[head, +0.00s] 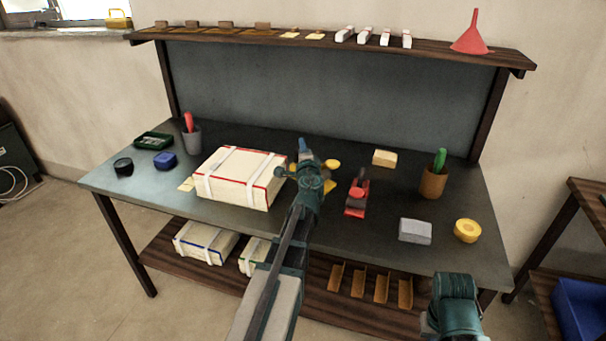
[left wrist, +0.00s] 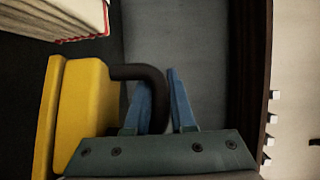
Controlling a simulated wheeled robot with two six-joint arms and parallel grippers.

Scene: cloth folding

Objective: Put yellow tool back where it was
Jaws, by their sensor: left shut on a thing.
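The yellow tool (left wrist: 80,110) with a dark curved handle (left wrist: 143,72) fills the left of the left wrist view. My left gripper (left wrist: 158,90) is shut on it, its blue fingers at the bent end of the handle. In the head view the left gripper (head: 304,148) is over the back middle of the workbench, right of the big white-and-red box (head: 240,178). Yellow parts (head: 332,164) show beside it, mostly hidden by my arm. Of my right arm only a teal part shows at the lower right; its fingers are not seen.
The workbench (head: 340,240) also holds a red tool (head: 357,195), a yellow block (head: 384,158), a brown cup (head: 433,183), a grey block (head: 415,231) and a yellow roll (head: 467,230). A shelf (head: 440,52) runs above the back panel. Another yellow object (head: 119,19) stands on the windowsill.

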